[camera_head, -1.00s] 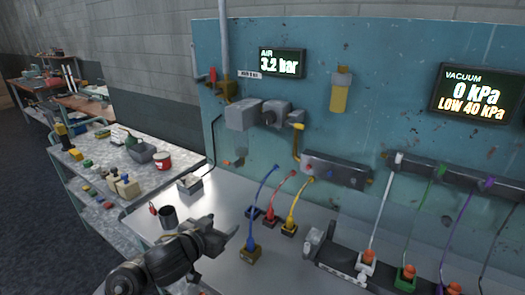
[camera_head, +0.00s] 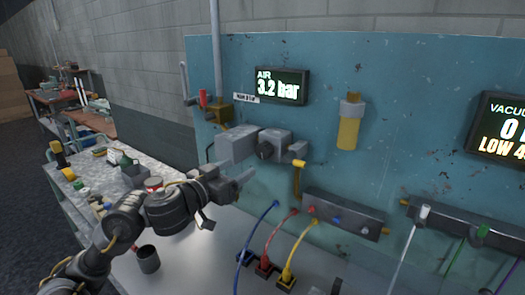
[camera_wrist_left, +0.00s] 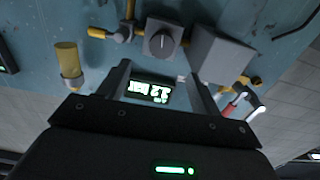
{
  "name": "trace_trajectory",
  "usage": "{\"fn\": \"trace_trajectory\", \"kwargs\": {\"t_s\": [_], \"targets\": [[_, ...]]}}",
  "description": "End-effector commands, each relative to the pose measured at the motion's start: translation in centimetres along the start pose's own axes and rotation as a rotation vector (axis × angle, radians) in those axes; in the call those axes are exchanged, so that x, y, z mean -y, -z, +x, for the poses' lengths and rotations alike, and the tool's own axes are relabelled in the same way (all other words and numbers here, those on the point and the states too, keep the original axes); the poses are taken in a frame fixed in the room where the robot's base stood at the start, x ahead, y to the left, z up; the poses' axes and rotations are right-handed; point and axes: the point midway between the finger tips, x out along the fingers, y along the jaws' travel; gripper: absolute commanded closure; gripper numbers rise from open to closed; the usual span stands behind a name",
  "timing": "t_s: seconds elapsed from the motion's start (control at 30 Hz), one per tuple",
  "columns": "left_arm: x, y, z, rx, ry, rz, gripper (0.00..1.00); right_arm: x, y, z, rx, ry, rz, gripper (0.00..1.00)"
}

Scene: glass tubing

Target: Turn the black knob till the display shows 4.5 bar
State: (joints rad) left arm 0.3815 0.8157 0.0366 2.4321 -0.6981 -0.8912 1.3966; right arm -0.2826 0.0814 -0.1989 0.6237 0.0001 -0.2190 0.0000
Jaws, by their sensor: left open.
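The black knob (camera_head: 265,150) sits on the front of a grey regulator block (camera_head: 283,140) on the blue panel. In the left wrist view the knob (camera_wrist_left: 160,43) is round with a light pointer line. The AIR display (camera_head: 281,86) above it reads 3.2 bar; it also shows upside down in the left wrist view (camera_wrist_left: 148,90). My left gripper (camera_head: 245,178) is open and empty, below and to the left of the knob in the head view and apart from it. In the left wrist view the knob lies beyond the fingertips (camera_wrist_left: 157,72). My right gripper is not in view.
A grey box (camera_head: 236,146) adjoins the regulator on the left, with a red-handled valve (camera_head: 203,100) above. A yellow filter (camera_head: 349,130) hangs to the right. A dark cup (camera_head: 148,259) stands on the bench.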

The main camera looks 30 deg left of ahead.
Motion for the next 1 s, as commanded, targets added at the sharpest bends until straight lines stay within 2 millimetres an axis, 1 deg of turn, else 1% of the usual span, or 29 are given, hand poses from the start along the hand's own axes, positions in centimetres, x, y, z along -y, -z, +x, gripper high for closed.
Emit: {"fn": "trace_trajectory", "kwargs": {"t_s": [0.17, 0.27, 0.33, 0.47, 0.6, 0.7, 0.83, 1.0], "targets": [[0.6, -0.1, 0.0, 0.001, 0.013, -0.001, 0.35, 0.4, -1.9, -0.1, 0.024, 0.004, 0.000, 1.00], [0.8, -0.1, 1.1, -0.001, 0.017, -0.004, 0.35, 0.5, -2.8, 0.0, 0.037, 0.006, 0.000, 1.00], [0.8, -0.1, 2.2, -0.002, 0.017, -0.005, 0.35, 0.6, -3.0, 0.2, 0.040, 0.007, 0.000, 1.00], [0.8, -0.1, 4.8, -0.001, 0.015, -0.005, 0.35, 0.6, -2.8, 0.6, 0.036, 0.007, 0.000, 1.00], [0.8, -0.1, 7.4, 0.001, 0.014, -0.005, 0.35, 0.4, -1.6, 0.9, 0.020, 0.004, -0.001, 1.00], [0.8, -0.1, 8.7, 0.000, 0.013, -0.003, 0.35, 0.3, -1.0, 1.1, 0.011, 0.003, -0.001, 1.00], [0.7, -0.1, 9.9, 0.002, 0.012, -0.001, 0.35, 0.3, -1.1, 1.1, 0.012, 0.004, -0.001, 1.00], [0.7, -0.1, 10.3, 0.001, 0.012, 0.000, 0.35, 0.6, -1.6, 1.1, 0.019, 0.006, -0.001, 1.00]]}}
